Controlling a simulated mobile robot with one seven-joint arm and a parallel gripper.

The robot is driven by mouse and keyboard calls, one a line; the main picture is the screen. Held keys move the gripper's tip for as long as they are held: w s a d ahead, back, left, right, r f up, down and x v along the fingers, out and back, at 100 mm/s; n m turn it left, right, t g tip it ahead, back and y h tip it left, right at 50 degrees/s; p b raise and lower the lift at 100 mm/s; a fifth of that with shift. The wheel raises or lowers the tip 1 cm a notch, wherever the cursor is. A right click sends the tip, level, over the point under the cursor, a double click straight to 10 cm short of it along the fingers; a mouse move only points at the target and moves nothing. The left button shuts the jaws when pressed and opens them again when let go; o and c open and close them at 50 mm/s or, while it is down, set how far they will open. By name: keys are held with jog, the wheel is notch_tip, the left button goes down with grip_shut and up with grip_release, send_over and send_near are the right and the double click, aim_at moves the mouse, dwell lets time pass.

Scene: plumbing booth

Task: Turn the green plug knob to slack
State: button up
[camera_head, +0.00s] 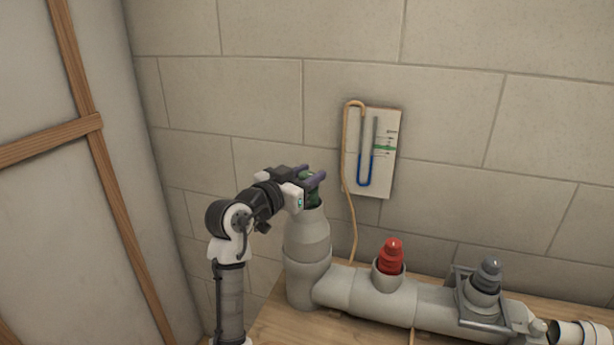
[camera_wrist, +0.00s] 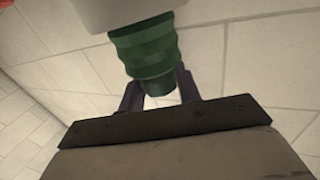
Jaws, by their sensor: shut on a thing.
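The green plug knob (camera_head: 314,190) sits on top of the tall grey pipe stack (camera_head: 308,240) at the left end of the pipe run. My gripper (camera_head: 314,178) reaches it from the left and is shut on it, with a purple-grey finger on either side. In the wrist view the green plug (camera_wrist: 147,50) shows its ribbed body, and its dark narrow end lies between the fingers of my gripper (camera_wrist: 160,92). The fingers partly hide the knob in the head view.
A red plug (camera_head: 390,256) and a grey plug (camera_head: 487,273) stand on the horizontal pipe to the right. A U-tube gauge with blue liquid (camera_head: 373,150) hangs on the block wall, with a tan hose (camera_head: 348,190) running down. A wood-framed panel (camera_head: 95,120) stands at left.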

jog(key=shift+n+t+y, duration=1.2)
jog(key=shift+n+y, duration=0.2)
jog(key=shift+y, duration=0.5)
jog(key=o, duration=1)
jog(key=shift+c, duration=0.2)
jog(key=shift+s, duration=0.15)
